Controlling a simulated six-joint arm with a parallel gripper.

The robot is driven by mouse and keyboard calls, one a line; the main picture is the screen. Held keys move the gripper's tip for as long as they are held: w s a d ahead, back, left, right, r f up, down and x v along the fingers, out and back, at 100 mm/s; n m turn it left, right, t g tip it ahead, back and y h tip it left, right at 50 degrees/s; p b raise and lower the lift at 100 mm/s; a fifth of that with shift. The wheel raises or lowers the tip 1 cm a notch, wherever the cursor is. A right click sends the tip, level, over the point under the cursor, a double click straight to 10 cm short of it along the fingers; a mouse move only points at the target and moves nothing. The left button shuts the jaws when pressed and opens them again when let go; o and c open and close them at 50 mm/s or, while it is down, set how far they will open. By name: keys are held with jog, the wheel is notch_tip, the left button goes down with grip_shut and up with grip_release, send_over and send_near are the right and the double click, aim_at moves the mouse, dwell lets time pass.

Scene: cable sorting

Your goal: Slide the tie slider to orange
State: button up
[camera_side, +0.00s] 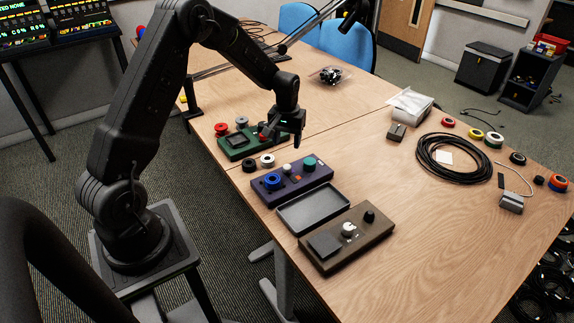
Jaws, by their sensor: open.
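A purple panel (318,181) lies on the table, with a blue ring-shaped piece at its left end, a teal round piece at its right end, and a small white piece and a small orange piece (295,179) between them. I cannot tell which small part is the tie slider; it is too small to make out. My gripper (286,146) is open and empty, pointing down. In the picture it is above and behind the purple panel, near the right end of a green panel (238,143), part of which it hides.
A dark tray (281,218) and a brown panel (376,231) with a white dial and black knob lie in front of the purple panel. Loose rings sit between the green and purple panels. A black cable coil (484,163) lies on the right. The table's middle is clear.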

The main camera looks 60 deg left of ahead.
aim_at(287, 166)
notch_tip(287, 166, down, 10)
jog(key=shift+r, duration=0.1)
dwell(0.4)
grip_shut()
dwell(0.3)
